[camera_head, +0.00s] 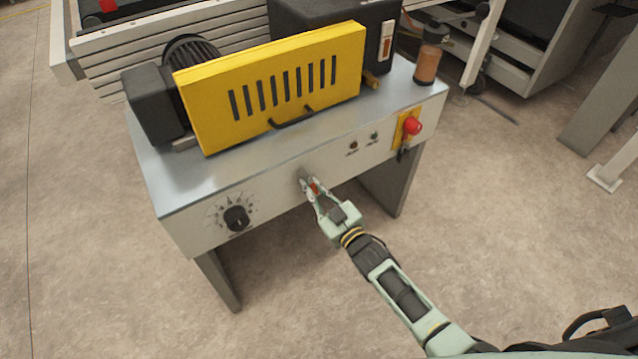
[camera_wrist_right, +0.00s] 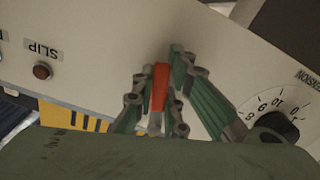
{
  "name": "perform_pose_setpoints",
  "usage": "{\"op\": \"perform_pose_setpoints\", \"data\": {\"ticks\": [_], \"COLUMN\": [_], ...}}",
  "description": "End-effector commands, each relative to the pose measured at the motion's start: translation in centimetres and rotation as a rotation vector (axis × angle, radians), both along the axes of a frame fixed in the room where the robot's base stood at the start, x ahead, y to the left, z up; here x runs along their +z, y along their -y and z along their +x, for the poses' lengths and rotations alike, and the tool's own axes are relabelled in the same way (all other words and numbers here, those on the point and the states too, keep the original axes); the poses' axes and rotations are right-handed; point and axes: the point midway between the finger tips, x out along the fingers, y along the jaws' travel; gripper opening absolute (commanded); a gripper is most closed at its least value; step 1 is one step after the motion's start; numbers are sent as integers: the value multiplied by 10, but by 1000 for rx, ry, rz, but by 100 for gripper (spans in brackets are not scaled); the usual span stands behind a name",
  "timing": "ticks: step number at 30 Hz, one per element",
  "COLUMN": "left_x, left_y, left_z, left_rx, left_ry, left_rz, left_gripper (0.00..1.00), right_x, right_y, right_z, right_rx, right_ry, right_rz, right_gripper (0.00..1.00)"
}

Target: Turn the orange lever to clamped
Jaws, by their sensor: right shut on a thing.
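The orange lever (camera_head: 315,188) is on the front panel of the roller coater, right of the black dial. In the right wrist view the lever (camera_wrist_right: 159,88) shows as an orange bar between the fingers. My right gripper (camera_head: 312,188) is at the panel, its fingers shut around the lever. In the right wrist view the right gripper (camera_wrist_right: 163,100) has one finger on each side of it. The lever's base and any clamp markings are hidden by the fingers. My left gripper is in neither view.
The grey machine panel (camera_head: 270,200) carries a black dial (camera_head: 237,217) at left, which also shows in the wrist view (camera_wrist_right: 277,125). A red knob (camera_head: 413,126) on a yellow plate is at right. Floor in front is clear.

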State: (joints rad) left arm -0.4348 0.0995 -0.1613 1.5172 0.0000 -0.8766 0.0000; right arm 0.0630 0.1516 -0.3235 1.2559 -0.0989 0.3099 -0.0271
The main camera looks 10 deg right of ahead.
Motion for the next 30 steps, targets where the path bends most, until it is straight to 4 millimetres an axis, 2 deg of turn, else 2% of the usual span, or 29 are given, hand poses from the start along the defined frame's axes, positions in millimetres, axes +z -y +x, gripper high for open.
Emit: {"op": "perform_pose_setpoints", "data": {"ticks": [12, 30], "left_x": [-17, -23], "left_y": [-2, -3], "left_z": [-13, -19], "left_rx": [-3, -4], "left_ry": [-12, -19], "left_rz": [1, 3], "left_gripper": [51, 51], "right_x": [-3, -3], "right_y": [-14, -17], "right_z": [-5, -6], "right_rx": [0, 0], "right_ry": [-85, -106], "right_rz": [230, 287], "right_gripper": [0, 0]}}
